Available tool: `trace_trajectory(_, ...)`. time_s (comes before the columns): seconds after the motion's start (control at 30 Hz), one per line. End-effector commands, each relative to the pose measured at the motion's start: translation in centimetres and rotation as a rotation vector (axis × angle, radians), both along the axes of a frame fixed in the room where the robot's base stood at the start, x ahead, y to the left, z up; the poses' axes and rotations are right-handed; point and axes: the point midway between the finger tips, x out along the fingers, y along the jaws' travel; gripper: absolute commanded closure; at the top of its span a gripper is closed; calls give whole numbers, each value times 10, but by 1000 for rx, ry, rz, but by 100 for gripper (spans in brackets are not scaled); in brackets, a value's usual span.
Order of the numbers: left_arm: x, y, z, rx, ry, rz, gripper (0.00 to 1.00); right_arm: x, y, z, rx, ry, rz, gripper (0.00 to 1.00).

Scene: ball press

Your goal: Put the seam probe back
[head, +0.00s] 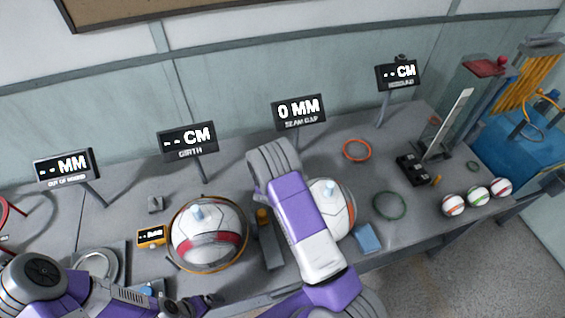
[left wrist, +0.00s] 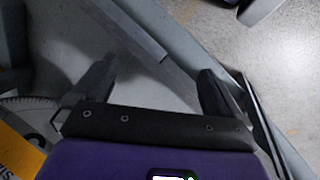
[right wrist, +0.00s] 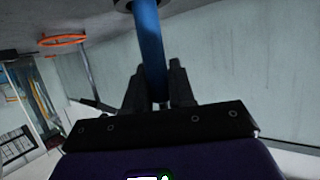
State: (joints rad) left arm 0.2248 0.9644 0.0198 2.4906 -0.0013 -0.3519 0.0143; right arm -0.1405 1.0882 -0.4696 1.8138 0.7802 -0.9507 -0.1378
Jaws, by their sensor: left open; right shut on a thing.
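The blue rod-shaped tool, which I take for the seam probe (right wrist: 150,40), is between the fingers of my right gripper (right wrist: 158,85), shut on it. Its far end meets a dark round part at the top of the right wrist view. In the head view my right arm hides this gripper and the probe. The seam gap display (head: 299,112) reads 0 MM. My left gripper (left wrist: 155,88) is open and empty near the table's front edge; it also shows at the lower left of the head view (head: 198,302). I cannot make out the probe's holder.
A banded ball (head: 207,248) sits in a ring at left; another ball (head: 345,220) is partly behind my right arm. Between them stands a grey block (head: 271,248). A green ring (head: 389,205), an orange ring (head: 357,150) and several small balls (head: 453,205) lie to the right.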

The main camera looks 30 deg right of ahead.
Motion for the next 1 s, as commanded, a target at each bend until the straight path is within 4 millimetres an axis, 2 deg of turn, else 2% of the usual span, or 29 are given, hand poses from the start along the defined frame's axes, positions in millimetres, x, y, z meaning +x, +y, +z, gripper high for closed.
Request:
trace_trajectory(0.23,0,0,-4,0,0,0,0,0,0,-4,0,0,0,100)
trace_trajectory(0.27,0,0,-4,0,0,0,0,0,0,-4,0,0,0,75)
trace_trajectory(0.4,0,0,-3,0,0,0,0,0,0,-3,0,0,0,53)
trace_trajectory(0.43,0,0,-3,0,0,0,0,0,0,-3,0,0,0,51)
trace_trajectory(0.8,0,0,3,0,0,0,0,0,0,3,0,0,0,51)
trace_trajectory(1.0,0,0,4,0,0,0,0,-22,23,14,2,1,1,51)
